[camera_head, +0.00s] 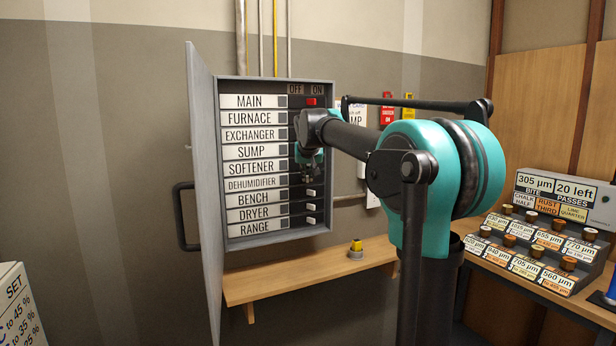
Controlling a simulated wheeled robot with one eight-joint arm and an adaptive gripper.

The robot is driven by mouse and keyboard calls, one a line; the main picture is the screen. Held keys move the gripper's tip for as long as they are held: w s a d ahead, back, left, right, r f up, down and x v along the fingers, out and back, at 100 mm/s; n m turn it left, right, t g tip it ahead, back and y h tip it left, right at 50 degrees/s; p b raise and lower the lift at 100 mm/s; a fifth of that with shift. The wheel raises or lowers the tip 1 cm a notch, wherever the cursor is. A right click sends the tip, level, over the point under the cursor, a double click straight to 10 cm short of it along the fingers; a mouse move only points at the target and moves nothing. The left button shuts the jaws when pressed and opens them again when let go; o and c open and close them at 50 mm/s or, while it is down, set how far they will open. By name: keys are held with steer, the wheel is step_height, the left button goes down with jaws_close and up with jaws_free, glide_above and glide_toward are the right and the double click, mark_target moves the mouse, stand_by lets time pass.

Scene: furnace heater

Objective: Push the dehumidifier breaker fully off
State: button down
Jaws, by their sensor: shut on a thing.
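The breaker panel (219,160) hangs on the wall with its grey door (203,200) swung open to the left. Its rows are labelled MAIN to RANGE, with OFF and ON marked at the top. The DEHUMIDIFIER label (252,184) is in the sixth row. My gripper (308,177) is at the right side of the panel, around the DEHUMIDIFIER row, and is shut. The dehumidifier breaker's lever is hidden behind my gripper, so its position and whether I touch it cannot be told. The bench breaker (310,193) just below shows a white lever toward ON.
The dryer breaker (311,207) and range breaker (310,220) show white levers to the right. The main switch (311,102) is red. A wooden shelf (300,280) under the panel holds a small yellow-topped item (356,248). A bench with several labelled knobs (540,250) stands at right.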

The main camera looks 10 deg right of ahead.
steer(key=c, duration=1.6)
jaws_free()
steer(key=shift+c, duration=0.2)
